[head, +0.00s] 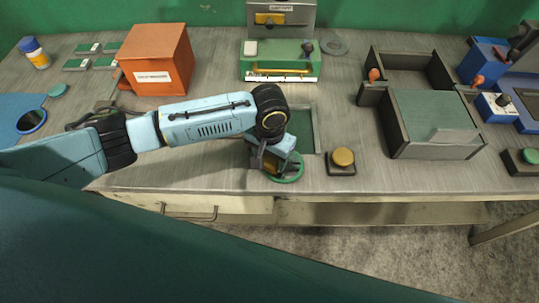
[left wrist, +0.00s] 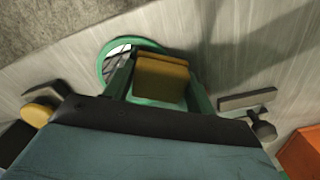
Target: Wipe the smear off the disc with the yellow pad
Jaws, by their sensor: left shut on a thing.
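My left gripper (head: 272,162) is shut on the yellow pad (left wrist: 163,78), which shows between its fingers in the left wrist view. In the head view the pad is mostly hidden by the gripper. The round disc (head: 292,179) with a green rim lies under and beside the gripper near the bench's front edge. In the left wrist view part of the disc (left wrist: 112,52) shows left of the pad, pale with dark marks. I cannot tell whether the marks are the smear, or whether the pad touches the disc. My right gripper is not in view.
A yellow button on a dark base (head: 342,161) stands just right of the disc. A dark tray with a green lid (head: 432,115) is farther right. An orange box (head: 157,60) stands behind my left arm. A green fixture (head: 280,60) stands at the back. The front edge (head: 200,192) is close.

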